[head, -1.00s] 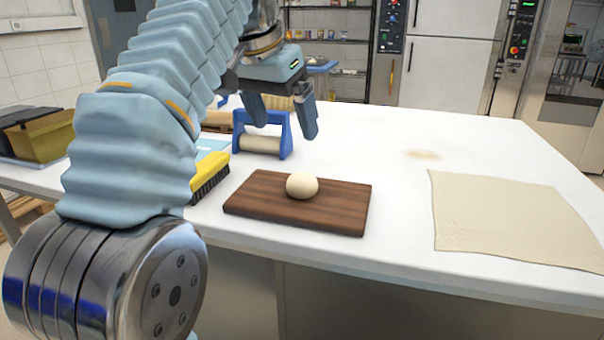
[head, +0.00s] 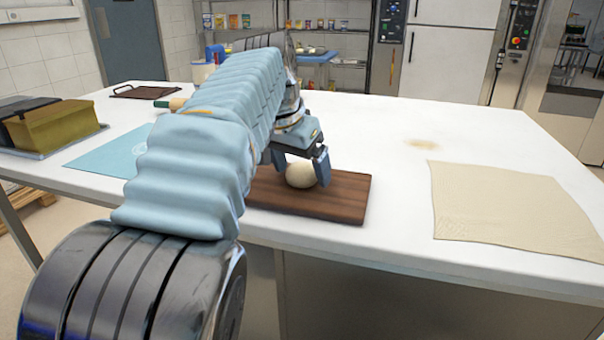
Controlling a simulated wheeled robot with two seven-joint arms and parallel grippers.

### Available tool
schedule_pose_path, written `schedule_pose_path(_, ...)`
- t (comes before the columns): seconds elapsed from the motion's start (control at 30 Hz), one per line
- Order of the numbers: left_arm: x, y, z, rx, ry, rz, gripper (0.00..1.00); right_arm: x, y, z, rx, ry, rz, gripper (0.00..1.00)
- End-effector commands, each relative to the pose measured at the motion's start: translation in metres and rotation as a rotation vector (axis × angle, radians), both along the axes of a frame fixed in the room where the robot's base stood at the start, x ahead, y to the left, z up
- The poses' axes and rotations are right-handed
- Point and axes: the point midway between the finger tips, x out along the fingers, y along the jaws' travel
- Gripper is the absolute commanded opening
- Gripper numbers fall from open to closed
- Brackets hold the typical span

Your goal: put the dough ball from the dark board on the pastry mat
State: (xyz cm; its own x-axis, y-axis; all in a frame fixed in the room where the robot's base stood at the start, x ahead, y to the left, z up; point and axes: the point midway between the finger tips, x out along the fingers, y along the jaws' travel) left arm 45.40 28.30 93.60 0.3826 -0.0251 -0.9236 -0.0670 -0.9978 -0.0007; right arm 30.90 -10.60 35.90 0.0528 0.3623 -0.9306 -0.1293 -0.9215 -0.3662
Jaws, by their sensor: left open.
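The pale dough ball (head: 301,177) rests on the dark wooden board (head: 345,197) near the table's front edge. My left gripper (head: 302,168) is open and low over the board, with its fingers at either side of the ball. I cannot tell whether they touch it. The light blue pastry mat (head: 105,157), with faint markings, lies flat on the left of the table. My left arm hides its right part and the left end of the board. My right gripper is not in view.
A beige cloth (head: 510,210) lies at the right of the table (head: 400,130). A yellow-brown box (head: 55,124) stands at the far left, and a dark tray (head: 138,91) lies at the back left. The table between board and cloth is clear.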

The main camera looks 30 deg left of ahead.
Motion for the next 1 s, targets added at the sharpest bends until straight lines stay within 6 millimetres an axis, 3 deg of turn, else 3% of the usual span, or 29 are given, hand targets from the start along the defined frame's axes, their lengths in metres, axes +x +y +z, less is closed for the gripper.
schedule_pose_path(0.13, 0.0, 0.0, 0.0, 0.0, 0.0, 0.0, 0.87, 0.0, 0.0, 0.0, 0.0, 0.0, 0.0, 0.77)
schedule_pose_path(0.5, 0.0, 0.0, 0.001, -0.001, 0.0, -0.001, 0.31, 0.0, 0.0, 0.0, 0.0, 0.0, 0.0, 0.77)
schedule_pose_path(0.57, 0.0, 0.0, 0.001, 0.0, 0.0, -0.001, 0.24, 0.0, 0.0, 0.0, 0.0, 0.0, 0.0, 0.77)
schedule_pose_path(0.83, 0.0, 0.0, 0.005, -0.002, -0.001, -0.002, 0.24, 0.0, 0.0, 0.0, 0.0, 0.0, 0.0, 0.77)
schedule_pose_path(1.0, 0.0, 0.0, 0.026, -0.002, -0.003, -0.002, 0.24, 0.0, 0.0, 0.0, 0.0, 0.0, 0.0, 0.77)
